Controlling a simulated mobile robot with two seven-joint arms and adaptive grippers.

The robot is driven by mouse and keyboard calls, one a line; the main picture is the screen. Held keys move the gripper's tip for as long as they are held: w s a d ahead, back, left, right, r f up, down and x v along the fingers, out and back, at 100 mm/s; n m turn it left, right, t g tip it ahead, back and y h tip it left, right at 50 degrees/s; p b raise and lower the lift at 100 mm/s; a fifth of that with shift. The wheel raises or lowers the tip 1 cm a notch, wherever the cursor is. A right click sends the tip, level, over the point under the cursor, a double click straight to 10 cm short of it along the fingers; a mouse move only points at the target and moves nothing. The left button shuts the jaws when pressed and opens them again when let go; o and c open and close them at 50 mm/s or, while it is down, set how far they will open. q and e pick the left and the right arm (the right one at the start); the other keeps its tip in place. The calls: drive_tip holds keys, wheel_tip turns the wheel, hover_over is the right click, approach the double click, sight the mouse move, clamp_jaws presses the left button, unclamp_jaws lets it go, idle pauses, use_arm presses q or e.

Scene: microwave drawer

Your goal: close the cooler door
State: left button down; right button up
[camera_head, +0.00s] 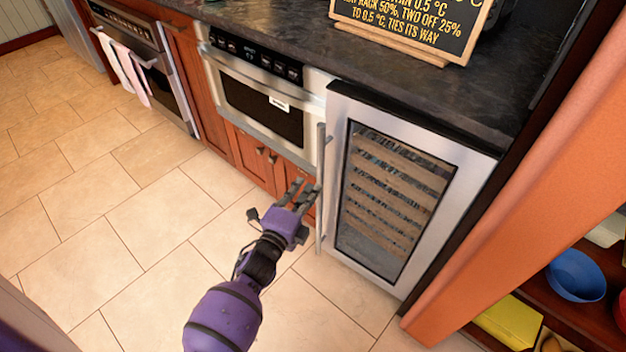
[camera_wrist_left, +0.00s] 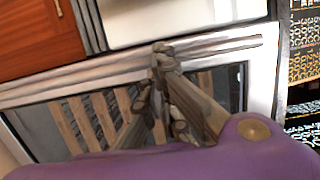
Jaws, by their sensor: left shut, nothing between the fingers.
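The cooler door (camera_head: 452,185) has a steel frame and a glass pane, with wooden racks showing behind it. It stands nearly in line with the cabinet fronts; I cannot tell whether a small gap is left at its edge. Its upright bar handle (camera_head: 321,190) is on the left side. My left gripper (camera_head: 297,190) is shut and empty, just left of the handle. In the left wrist view, the left gripper's fingertips (camera_wrist_left: 162,56) overlap the door handle (camera_wrist_left: 215,44); whether they touch it is unclear. My right gripper is not in view.
A built-in microwave drawer (camera_head: 262,100) is left of the cooler, with an oven (camera_head: 150,60) with towels farther left. A dark countertop (camera_head: 400,80) runs above, bearing a chalkboard sign (camera_head: 415,25). An orange panel and a shelf with a blue bowl (camera_head: 576,275) are at right. The tiled floor is clear.

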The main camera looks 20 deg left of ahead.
sight(318, 172)
use_arm(q)
drive_tip(key=shift+w+d, duration=0.15)
drive_tip(key=shift+w, duration=1.8)
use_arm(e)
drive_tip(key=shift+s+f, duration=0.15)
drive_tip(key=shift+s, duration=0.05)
